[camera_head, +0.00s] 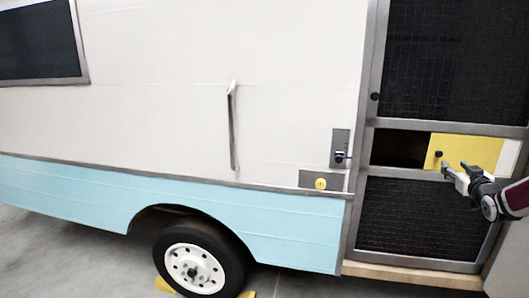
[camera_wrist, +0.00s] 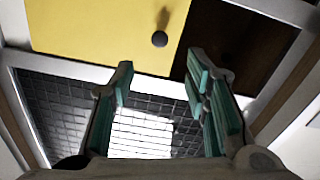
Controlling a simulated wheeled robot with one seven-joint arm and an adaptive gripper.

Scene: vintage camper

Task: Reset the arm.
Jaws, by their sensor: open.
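My gripper (camera_head: 456,172) is at the right of the head view, in front of the camper's screen door, close to a yellow panel (camera_head: 470,148) with a dark round knob (camera_head: 438,154). In the wrist view my gripper (camera_wrist: 158,78) is open with nothing between its fingers. The yellow panel (camera_wrist: 90,30) and its knob (camera_wrist: 159,39) lie beyond the fingertips. The knob appears apart from both fingers. A dark opening (camera_head: 400,148) shows beside the panel, to its left in the head view.
The screen door (camera_head: 425,215) has dark mesh above and below the panel. A door latch (camera_head: 342,155), a yellow round lock (camera_head: 320,183) and a grab handle (camera_head: 232,125) are on the camper wall to the left. A wheel (camera_head: 195,265) stands below. Grey floor is free at lower left.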

